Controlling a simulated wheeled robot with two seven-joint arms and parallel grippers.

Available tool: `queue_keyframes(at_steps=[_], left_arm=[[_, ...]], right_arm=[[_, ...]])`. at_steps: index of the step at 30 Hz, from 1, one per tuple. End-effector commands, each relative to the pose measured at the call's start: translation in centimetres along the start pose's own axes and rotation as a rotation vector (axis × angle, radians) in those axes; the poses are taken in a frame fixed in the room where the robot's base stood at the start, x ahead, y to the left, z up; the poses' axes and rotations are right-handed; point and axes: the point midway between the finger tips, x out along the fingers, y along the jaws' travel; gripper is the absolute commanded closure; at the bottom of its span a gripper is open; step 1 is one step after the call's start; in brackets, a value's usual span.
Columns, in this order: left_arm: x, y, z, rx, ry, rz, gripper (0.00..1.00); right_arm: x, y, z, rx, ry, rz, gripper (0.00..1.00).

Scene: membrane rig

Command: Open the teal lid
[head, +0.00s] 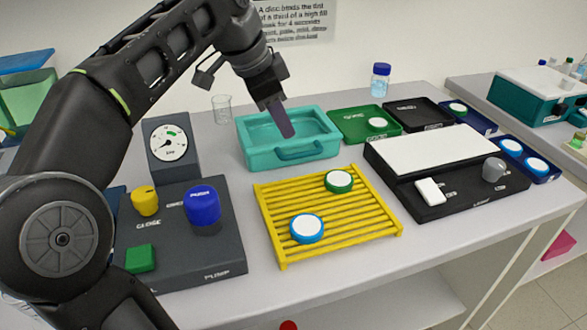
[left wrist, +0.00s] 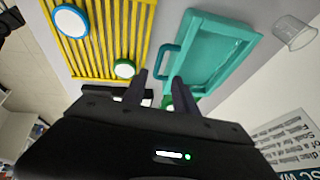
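A teal box-like piece (head: 262,158) with a raised rim and a sunken top stands at the back middle of the table. Its teal handle (head: 305,150) is on the front side. In the left wrist view the teal piece (left wrist: 222,50) is at upper right, with the handle (left wrist: 164,62) on its left edge. I cannot tell a separate lid from the body. My left gripper (head: 286,134) points down over the teal piece, behind the handle. In the left wrist view its two fingers (left wrist: 160,76) are apart and nothing shows held. My right gripper is out of view.
A yellow rack (head: 276,217) with two white discs lies in front. A dark panel (head: 225,258) with a blue knob (head: 202,206) and a gauge (head: 168,142) stand left. A beaker (head: 222,109) is behind. A green tray (head: 350,119) and a black station (head: 445,207) are right.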

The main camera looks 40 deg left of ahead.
Motion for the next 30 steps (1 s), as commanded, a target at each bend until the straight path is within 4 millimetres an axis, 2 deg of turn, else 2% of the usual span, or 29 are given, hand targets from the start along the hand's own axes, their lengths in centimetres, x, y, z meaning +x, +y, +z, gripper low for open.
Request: queue_keyframes(at_steps=[1,2,12,17,23,30], left_arm=[[1.2,0.2,0.5,0.000,0.001,0.000,0.66],[1.3,0.2,0.5,0.000,0.001,0.000,0.66],[1.1,0.2,0.5,0.000,0.000,0.000,0.66],[1.7,0.3,0.5,0.000,0.000,0.001,0.66],[4.3,0.3,0.7,0.001,-0.001,0.001,0.66],[7.7,0.3,0.5,0.000,-0.002,0.002,0.66]], right_arm=[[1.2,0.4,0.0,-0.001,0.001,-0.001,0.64],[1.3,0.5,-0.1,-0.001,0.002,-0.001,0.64],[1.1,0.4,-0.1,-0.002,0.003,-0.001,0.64],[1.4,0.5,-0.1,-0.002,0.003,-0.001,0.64],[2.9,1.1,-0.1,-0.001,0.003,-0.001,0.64],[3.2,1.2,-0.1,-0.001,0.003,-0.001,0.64]])
